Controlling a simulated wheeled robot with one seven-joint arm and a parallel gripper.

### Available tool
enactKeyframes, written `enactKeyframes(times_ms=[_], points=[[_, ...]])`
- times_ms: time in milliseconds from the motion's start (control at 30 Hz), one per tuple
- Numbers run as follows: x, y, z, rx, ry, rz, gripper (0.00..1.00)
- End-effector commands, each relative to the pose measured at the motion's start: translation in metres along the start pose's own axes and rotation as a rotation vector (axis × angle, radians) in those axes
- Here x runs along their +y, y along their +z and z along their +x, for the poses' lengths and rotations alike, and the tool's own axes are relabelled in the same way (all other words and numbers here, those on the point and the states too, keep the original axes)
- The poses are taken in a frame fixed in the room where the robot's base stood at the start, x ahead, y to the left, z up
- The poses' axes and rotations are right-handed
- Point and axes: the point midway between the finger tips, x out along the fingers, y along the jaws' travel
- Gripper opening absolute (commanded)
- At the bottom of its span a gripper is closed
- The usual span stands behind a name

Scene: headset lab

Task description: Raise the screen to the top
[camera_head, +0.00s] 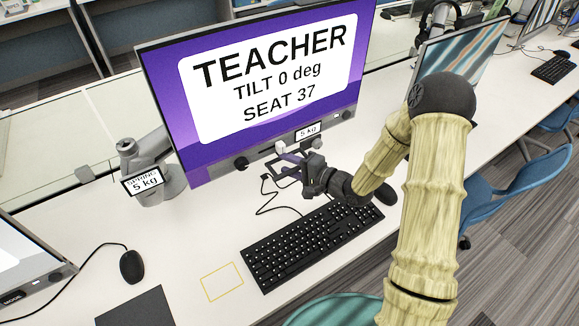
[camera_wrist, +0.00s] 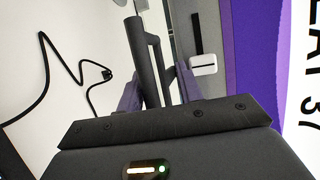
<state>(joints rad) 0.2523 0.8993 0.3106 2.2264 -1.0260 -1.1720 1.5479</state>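The screen (camera_head: 335,95) is a large monitor with a purple display reading TEACHER, TILT 0 deg, SEAT 37. It stands over the white desk, and its purple edge also shows at the right of the wrist view (camera_wrist: 240,50). A grey arm mount (camera_head: 150,160) stands at its left with a 5 kg tag.
A black keyboard (camera_head: 312,243) lies below my gripper, with a cable (camera_head: 268,200) behind it. A mouse (camera_head: 131,266) and dark pad (camera_head: 135,308) are at the left. Another monitor (camera_head: 462,60) stands at the right. A blue chair (camera_head: 510,190) is beside the desk.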

Motion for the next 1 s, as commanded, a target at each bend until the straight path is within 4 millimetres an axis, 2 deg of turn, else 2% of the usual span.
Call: enactKeyframes(times_ms=[300, 467, 1000], points=[[0.004, 0.001, -0.002, 0.0, 0.008, 0.005, 0.36], [0.004, 0.0, -0.015, 0.002, 0.01, 0.006, 0.36], [0.003, -0.001, -0.119, 0.005, 0.007, 0.004, 0.36]])
